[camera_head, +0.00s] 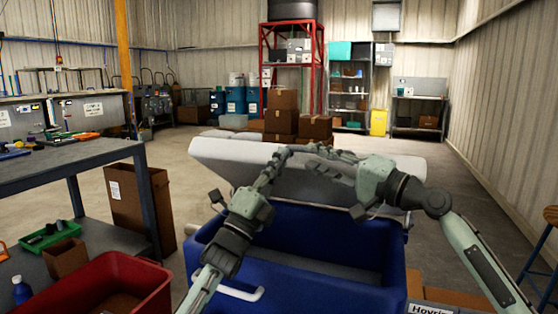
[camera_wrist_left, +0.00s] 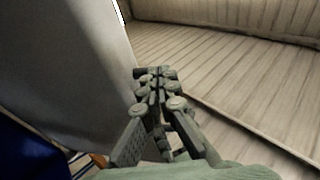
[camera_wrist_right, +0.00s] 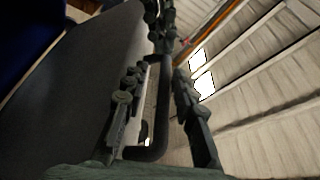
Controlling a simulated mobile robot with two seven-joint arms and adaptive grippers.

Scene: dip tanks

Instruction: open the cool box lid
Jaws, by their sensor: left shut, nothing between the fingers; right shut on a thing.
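The blue cool box (camera_head: 290,255) stands in front of me, with its interior partly visible. Its pale grey lid (camera_head: 222,160) is raised and tilted up at the far side of the box. My left gripper (camera_head: 280,158) is shut and empty at the lid's top edge. In the left wrist view its fingers (camera_wrist_left: 155,85) are together beside the lid's grey face (camera_wrist_left: 80,65). My right gripper (camera_head: 325,158) is at the same edge. In the right wrist view a dark curved bar (camera_wrist_right: 158,125), apparently the lid's handle, lies between its fingers (camera_wrist_right: 160,60).
A workbench (camera_head: 75,152) stands at the left, with a red bin (camera_head: 120,275) on its lower shelf. A cardboard box (camera_head: 140,205) stands between bench and cool box. Stacked cartons (camera_head: 282,120) are behind the lid. Floor at right is partly clear; a stool (camera_head: 545,240) is at the edge.

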